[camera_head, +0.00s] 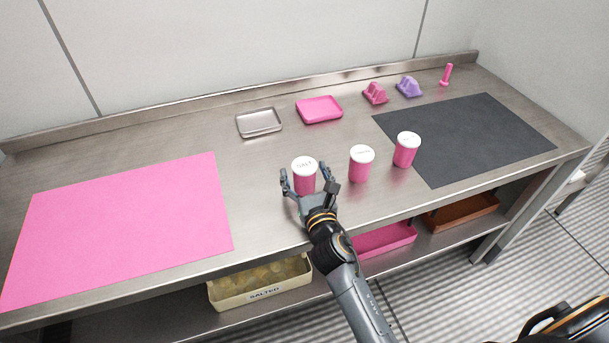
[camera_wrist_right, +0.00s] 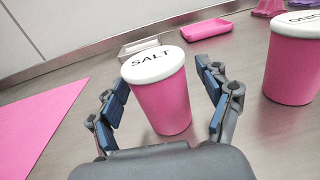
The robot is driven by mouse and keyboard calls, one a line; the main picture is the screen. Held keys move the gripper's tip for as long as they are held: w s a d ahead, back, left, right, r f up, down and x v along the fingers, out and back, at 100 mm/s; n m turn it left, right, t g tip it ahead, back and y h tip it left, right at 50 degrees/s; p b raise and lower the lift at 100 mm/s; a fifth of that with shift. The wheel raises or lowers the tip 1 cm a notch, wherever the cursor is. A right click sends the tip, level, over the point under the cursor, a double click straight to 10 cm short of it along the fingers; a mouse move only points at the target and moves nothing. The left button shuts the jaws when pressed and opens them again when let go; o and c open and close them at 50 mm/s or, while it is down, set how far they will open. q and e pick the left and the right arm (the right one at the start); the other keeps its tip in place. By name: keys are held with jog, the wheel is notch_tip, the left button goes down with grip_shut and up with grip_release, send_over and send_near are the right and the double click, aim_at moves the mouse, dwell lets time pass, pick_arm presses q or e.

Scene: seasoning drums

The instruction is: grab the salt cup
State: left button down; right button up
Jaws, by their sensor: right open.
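The salt cup (camera_head: 304,179) is pink with a white lid marked SALT and stands upright on the steel table, leftmost of three like cups. It also shows in the right wrist view (camera_wrist_right: 163,101). My right gripper (camera_head: 309,183) is open at the near side of the cup, with one finger on each side of it. In the right wrist view the fingers (camera_wrist_right: 165,108) flank the cup, and a gap shows on each side. My left gripper does not show.
Two more pink cups, one in the middle (camera_head: 361,166) and one at right (camera_head: 406,152), stand to the right. A pink mat (camera_head: 125,228) lies at left and a dark mat (camera_head: 470,137) at right. A steel tray (camera_head: 259,124) and a pink tray (camera_head: 319,110) lie behind. Bins sit on the lower shelf.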

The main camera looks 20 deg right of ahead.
jog(key=c, duration=1.3)
jog(key=shift+r, duration=0.15)
jog(key=shift+c, duration=0.2)
